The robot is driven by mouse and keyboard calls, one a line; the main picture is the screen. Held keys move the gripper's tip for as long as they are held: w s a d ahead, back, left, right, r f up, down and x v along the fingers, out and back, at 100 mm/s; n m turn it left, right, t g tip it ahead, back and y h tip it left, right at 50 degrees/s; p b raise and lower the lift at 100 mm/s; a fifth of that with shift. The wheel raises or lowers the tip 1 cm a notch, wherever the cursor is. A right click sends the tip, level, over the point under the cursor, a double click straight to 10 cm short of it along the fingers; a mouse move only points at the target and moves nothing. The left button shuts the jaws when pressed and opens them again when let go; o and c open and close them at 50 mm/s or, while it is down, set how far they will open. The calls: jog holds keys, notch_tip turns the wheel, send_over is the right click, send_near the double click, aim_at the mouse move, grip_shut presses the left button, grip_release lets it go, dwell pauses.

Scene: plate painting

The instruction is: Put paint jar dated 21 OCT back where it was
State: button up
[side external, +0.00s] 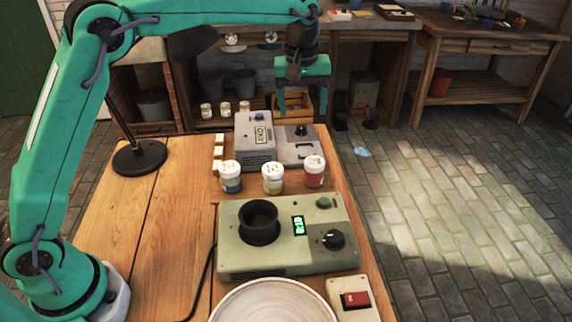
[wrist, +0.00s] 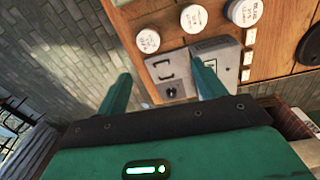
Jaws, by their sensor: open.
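Three white-lidded paint jars stand in a row on the wooden table: a blue one (side external: 231,177), a yellow one (side external: 272,179) and a red one (side external: 314,171). Their lids also show at the top of the wrist view, the blue (wrist: 246,12), yellow (wrist: 193,18) and red (wrist: 148,40). The lids carry writing, but I cannot read which is dated 21 OCT. My gripper (side external: 302,107) is open and empty, raised beyond the jars near the table's far end. In the wrist view its fingers (wrist: 163,76) are spread, with nothing between them.
A grey device (side external: 255,138) stands behind the jars; small white blocks (side external: 218,152) sit beside it. A green machine (side external: 285,262) with an empty-looking black cup (side external: 259,222) is in front. A pale round plate (side external: 272,303) and red-switch box (side external: 355,300) are nearest. A lamp base (side external: 138,158) stands left.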

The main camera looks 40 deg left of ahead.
jog(key=s+a+r+m+t, duration=0.1)
jog(key=s+a+r+m, duration=0.1)
jog(key=s+a+r, duration=0.35)
jog(key=s+a+r+m+t, duration=0.1)
jog(key=s+a+r+m, duration=0.15)
jog(key=s, duration=0.65)
jog(key=s+a+f+m+t, duration=0.1)
jog(key=s+f, duration=0.1)
jog(key=s, duration=0.7)
jog(key=s+a+f+m+t, duration=0.2)
jog(key=s+f, duration=0.1)
jog(key=s, duration=0.5)
jog(key=shift+s+a+f, duration=0.2)
jog(key=shift+s+a, duration=0.05)
jog(key=shift+s, duration=0.15)
jog(key=shift+m, duration=0.25)
